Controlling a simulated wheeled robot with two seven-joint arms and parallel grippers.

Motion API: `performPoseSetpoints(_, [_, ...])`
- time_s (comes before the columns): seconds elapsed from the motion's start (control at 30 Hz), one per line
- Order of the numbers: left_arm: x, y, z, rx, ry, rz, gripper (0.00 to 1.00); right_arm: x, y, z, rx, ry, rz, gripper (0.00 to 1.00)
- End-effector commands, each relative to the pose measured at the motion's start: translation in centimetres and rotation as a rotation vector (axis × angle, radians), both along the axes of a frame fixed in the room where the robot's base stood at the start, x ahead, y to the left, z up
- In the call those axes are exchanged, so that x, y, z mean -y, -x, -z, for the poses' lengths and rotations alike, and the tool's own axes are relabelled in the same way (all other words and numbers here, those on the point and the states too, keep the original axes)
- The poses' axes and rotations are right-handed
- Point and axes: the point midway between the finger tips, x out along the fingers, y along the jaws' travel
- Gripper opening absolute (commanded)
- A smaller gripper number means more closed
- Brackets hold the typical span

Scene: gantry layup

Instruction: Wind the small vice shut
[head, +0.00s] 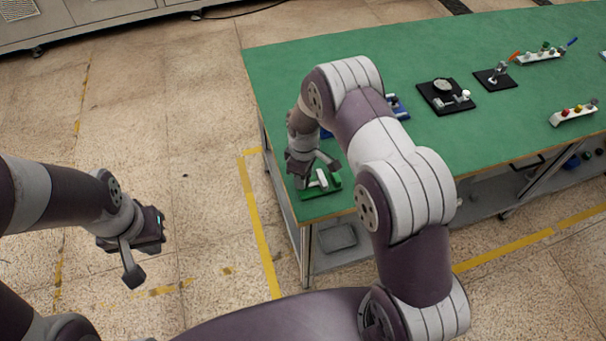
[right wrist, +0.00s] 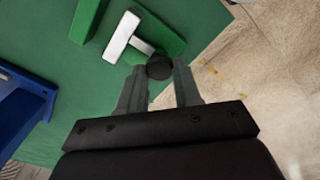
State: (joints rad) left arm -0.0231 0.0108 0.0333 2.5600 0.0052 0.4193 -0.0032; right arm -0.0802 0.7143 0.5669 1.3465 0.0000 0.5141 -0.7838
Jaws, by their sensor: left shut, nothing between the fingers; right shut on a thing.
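The small vice (head: 331,184) stands on a green base at the near left corner of the green bench. In the right wrist view it has two green blocks, one of them the fixed jaw (right wrist: 88,20), with a white moving jaw (right wrist: 121,38) between them. A gap shows between the white jaw and the fixed jaw. A white spindle runs from the white jaw to a round black knob (right wrist: 159,67). My right gripper (right wrist: 158,72) is shut on the knob. It also shows in the head view (head: 306,185), partly hidden. My left gripper (head: 133,275) is shut and empty, over the floor.
A blue thing (right wrist: 22,108) stands beside the vice. Farther along the green bench (head: 440,60) are a black plate with a dial (head: 442,97), a small black stand (head: 496,79) and racks with coloured knobs (head: 573,114). The floor at left is clear.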

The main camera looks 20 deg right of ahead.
Motion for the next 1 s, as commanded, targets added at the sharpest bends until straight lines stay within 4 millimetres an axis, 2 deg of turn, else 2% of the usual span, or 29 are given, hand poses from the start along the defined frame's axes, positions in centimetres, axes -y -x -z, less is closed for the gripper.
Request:
performPoseSetpoints(0.2, [0.0, 0.0, -0.1, 0.0, 0.0, 0.0, 0.0, 0.1, -0.3, -0.3, 0.008, 0.0, -0.001, 0.03])
performPoseSetpoints(0.23, [0.0, 0.0, -0.1, 0.0, 0.0, 0.0, 0.0, 0.1, -0.3, -0.3, 0.008, 0.0, -0.001, 0.37])
performPoseSetpoints(0.27, [0.0, 0.0, -0.1, 0.0, 0.0, 0.0, 0.0, 0.1, -0.3, -0.3, 0.007, 0.001, -0.001, 0.44])
performPoseSetpoints(0.53, [0.0, 0.0, 0.0, 0.0, 0.0, 0.0, 0.0, 0.0, -0.1, -0.2, 0.003, 0.0, -0.002, 0.44])
performPoseSetpoints(0.63, [0.0, 0.0, 0.2, 0.0, 0.0, 0.0, 0.0, 0.0, -0.2, -1.0, 0.006, 0.0, -0.001, 0.44])
performPoseSetpoints(1.0, [0.0, 0.0, 1.7, 0.0, 0.0, 0.0, 0.0, 0.1, -0.1, -10.2, 0.008, -0.001, -0.001, 0.44])
